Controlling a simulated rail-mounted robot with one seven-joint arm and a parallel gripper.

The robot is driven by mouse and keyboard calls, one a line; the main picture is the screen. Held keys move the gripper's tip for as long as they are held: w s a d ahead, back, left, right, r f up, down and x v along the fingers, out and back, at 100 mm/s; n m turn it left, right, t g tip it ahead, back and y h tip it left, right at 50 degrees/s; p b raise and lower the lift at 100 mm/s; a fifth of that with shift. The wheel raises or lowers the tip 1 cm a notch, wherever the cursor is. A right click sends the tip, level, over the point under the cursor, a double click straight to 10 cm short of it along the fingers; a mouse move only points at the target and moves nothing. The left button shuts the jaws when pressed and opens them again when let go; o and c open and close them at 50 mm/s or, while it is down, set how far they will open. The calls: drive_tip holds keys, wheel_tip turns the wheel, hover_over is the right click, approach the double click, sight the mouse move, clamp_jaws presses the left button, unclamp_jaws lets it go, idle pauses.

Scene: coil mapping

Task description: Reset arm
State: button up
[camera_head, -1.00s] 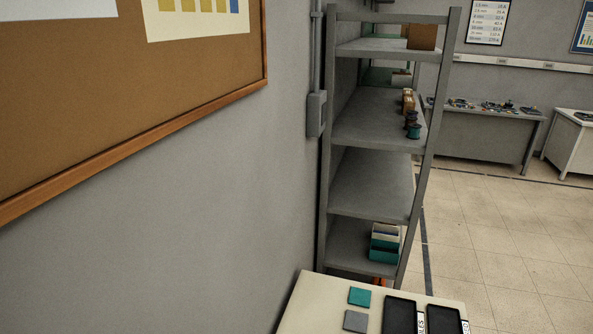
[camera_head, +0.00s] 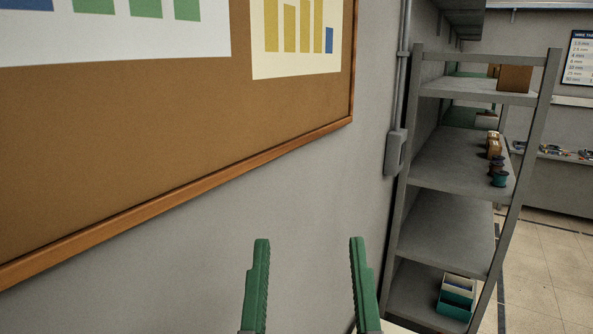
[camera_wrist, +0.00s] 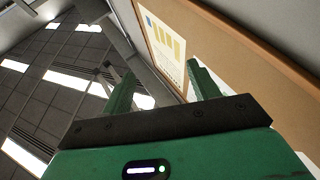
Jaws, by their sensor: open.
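My gripper (camera_head: 309,285) shows at the bottom middle of the head view, with its two green fingers pointing up and apart. It is open and nothing is between the fingers. In the wrist view my gripper (camera_wrist: 160,85) tilts toward the ceiling and the wall board, also empty. In the head view the fingers stand in front of the grey wall, below the cork board. I cannot tell the exact gap between fingers and wall.
A cork board (camera_head: 150,140) with charts hangs on the wall at left. A grey shelf rack (camera_head: 440,220) stands at right, holding spools (camera_head: 498,172) and a teal-and-white bin (camera_head: 457,297). A grey box (camera_head: 395,152) is on the wall. Tiled floor (camera_head: 545,265) lies open at far right.

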drive_tip(key=s+a+r+p, duration=0.1)
drive_tip(key=r+p, duration=0.7)
drive_tip(key=r, duration=0.1)
drive_tip(key=s+r+t+y+p, duration=0.1)
drive_tip(key=s+r+p, duration=0.1)
drive_tip(key=r+p, duration=0.6)
drive_tip(key=shift+s+a+r, duration=0.15)
drive_tip(key=shift+a+r, duration=0.2)
drive_tip(key=shift+r, duration=0.55)
